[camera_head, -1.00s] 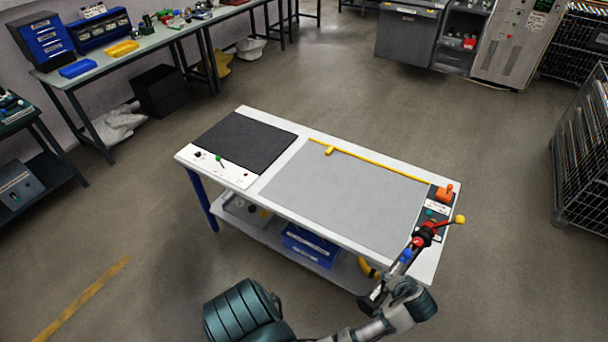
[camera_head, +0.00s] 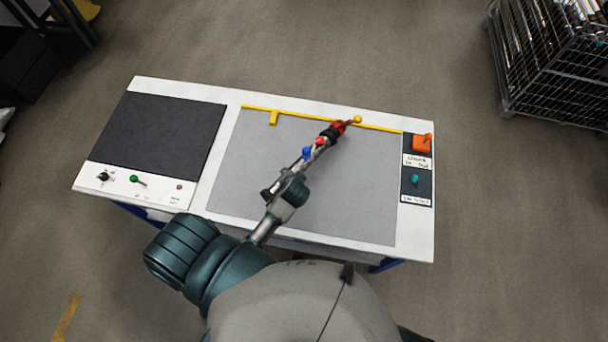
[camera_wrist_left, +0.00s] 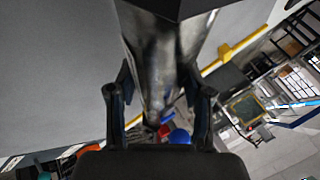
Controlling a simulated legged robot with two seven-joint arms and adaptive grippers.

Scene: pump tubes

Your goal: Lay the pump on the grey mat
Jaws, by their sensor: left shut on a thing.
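In the left wrist view the fingers (camera_wrist_left: 158,95) stand on either side of a metallic shaft. The grey mat (camera_head: 355,190) covers the middle of the table. My right gripper is not in view.
A black mat (camera_head: 160,138) and a white strip (camera_head: 130,185) with small knobs lie left. A yellow strip (camera_head: 300,114) runs along the back edge. An orange box (camera_head: 420,143) sits at the right end. A wire cage (camera_head: 555,65) stands back right.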

